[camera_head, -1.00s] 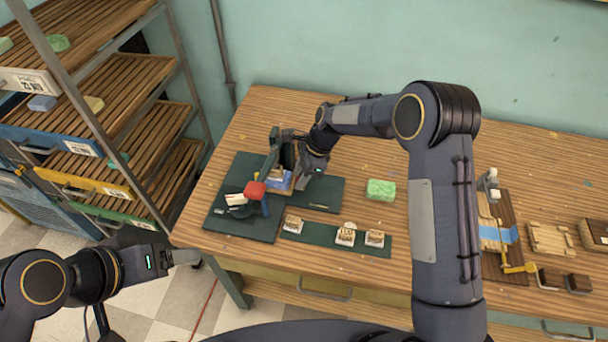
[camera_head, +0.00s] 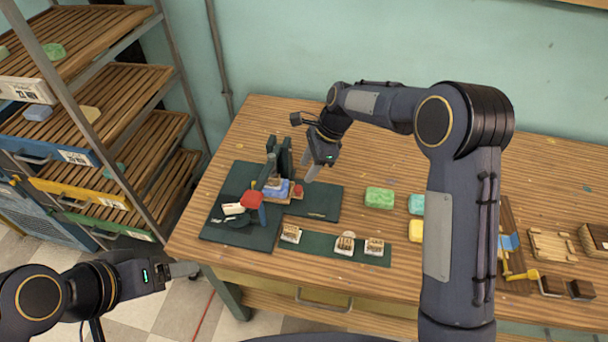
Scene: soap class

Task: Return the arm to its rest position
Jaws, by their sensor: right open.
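My right arm reaches in from the right over the wooden table (camera_head: 400,272). Its gripper (camera_head: 309,172) is open and empty, with its fingers pointing down, just right of a dark green stamping device (camera_head: 283,158). A blue soap block (camera_head: 277,189) lies on a small wooden piece at the foot of this device, with a red-topped part beside it. My left gripper (camera_head: 188,270) is at the lower left, off the table's front edge. Whether its jaws are apart is too small to tell.
Green mats (camera_head: 240,238) lie under the device. Several stamps stand on the front strip (camera_head: 317,243). A green soap (camera_head: 379,198), teal soap (camera_head: 416,205) and yellow soap (camera_head: 415,230) lie to the right. A slatted rack (camera_head: 95,150) stands left. Bare table lies behind the soaps.

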